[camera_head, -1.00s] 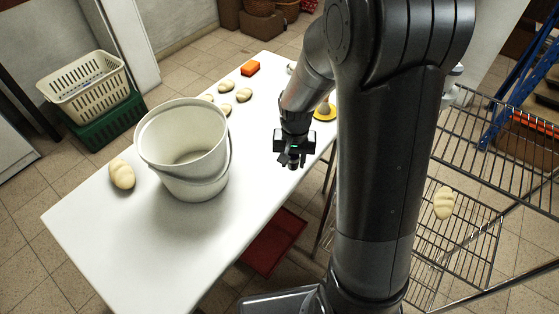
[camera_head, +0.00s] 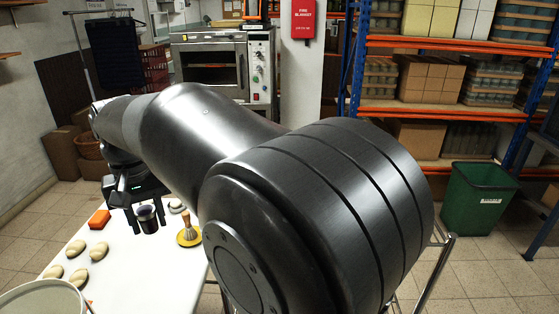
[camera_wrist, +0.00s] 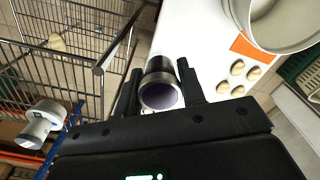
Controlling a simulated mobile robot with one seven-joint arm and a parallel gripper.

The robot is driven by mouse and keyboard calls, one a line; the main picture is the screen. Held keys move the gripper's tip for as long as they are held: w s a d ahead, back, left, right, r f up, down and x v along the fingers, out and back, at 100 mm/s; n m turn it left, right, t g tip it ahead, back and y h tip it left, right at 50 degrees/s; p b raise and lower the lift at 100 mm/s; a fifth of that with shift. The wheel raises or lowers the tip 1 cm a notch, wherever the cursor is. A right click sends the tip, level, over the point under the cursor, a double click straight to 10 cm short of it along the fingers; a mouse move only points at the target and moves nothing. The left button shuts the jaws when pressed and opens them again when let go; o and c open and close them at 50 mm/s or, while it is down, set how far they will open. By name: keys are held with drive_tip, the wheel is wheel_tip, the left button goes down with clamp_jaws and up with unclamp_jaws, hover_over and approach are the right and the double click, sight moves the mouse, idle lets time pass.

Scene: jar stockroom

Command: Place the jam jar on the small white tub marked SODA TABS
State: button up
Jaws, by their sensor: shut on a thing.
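My gripper (camera_head: 146,210) is shut on the jam jar (camera_head: 147,222), a small dark, glassy jar, above the far part of the white table. In the wrist view, the jar (camera_wrist: 161,92) sits between the two black fingers, with its round purple-grey end facing the camera. No SODA TABS lettering is readable. A small pale object (camera_head: 176,205) lies on the table just right of the jar, partly hidden by my arm; I cannot tell whether it is the tub. A white, round-ended object (camera_wrist: 38,124) shows by the wire rack in the wrist view, its label unreadable.
A green bin (camera_head: 478,198) is at right.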

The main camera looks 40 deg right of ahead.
sight(145, 210)
wheel_tip(145, 210, up, 18)
drive_tip(key=w+d+m, duration=0.1)
drive_tip(key=w+d, duration=0.1)
drive_tip(key=d, duration=1.9)
drive_tip(key=s+d+m, duration=0.1)
drive_tip(key=s+d, duration=0.4)
drive_tip(key=d, duration=0.5)
drive_tip(key=s+d, duration=0.5)
drive_tip(key=d, duration=0.6)
drive_tip(key=w+a+f, duration=0.1)
drive_tip(key=w+f, duration=0.2)
drive_tip(key=f, duration=0.1)
drive_tip(key=w+a+f, duration=0.2)
drive_tip(key=w+f, duration=0.2)
drive_tip(key=w+a+f, duration=0.1)
drive_tip(key=w+f, duration=0.2)
drive_tip(key=f, duration=0.1)
drive_tip(key=shift+w+a+f, duration=0.15)
drive_tip(key=shift+w+f, duration=0.1)
drive_tip(key=shift+w, duration=0.05)
drive_tip(key=shift+w+f, duration=0.1)
drive_tip(key=shift+f, duration=1.95)
drive_tip(key=shift+f, duration=0.15)
